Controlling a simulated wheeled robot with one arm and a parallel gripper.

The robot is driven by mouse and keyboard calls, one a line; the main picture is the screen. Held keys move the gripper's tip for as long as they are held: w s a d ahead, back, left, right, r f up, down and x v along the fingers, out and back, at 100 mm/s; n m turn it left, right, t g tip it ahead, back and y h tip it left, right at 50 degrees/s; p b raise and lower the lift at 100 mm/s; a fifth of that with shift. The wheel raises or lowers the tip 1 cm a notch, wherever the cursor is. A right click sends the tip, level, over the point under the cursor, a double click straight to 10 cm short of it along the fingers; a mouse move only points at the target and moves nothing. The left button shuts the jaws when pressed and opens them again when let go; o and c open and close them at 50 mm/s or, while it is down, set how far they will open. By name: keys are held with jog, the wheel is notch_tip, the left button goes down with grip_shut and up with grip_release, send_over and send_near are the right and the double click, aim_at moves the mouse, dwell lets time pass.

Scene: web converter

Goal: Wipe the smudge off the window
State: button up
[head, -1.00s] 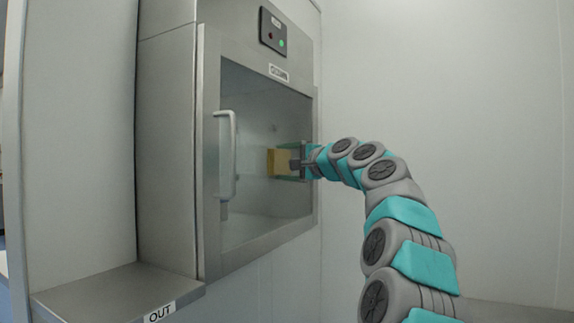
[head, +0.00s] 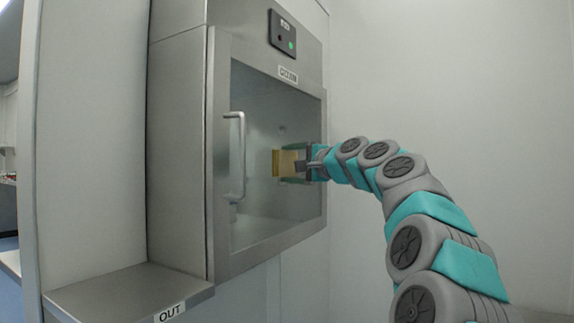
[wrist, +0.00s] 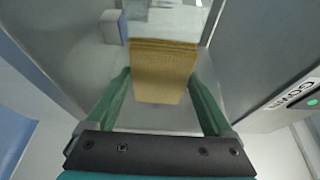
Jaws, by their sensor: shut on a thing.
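The window (head: 255,125) is a glass pane in the steel door of a wall cabinet, left of my arm. My gripper (head: 298,167) is shut on a yellow-tan sponge (head: 283,163) in front of the pane's right part. In the wrist view the sponge (wrist: 163,65) sits between my green fingers (wrist: 162,85), its far end toward the glass. I cannot tell whether it touches the pane. The glass looks hazy, with a small faint mark (head: 281,128) above the sponge. I cannot clearly make out a smudge; the sponge may hide part of the pane.
A vertical door handle (head: 236,157) stands out at the pane's left side. A steel shelf (head: 110,297) labelled OUT juts out at lower left. A control panel (head: 283,33) with a green light is above the window. A plain wall (head: 450,90) fills the right.

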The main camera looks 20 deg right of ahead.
jog(key=shift+s+d, duration=0.85)
jog(key=shift+s, duration=0.2)
jog(key=shift+s+d, duration=0.8)
jog(key=shift+s, duration=0.25)
jog(key=shift+s+d, duration=0.9)
jog(key=shift+s, duration=0.25)
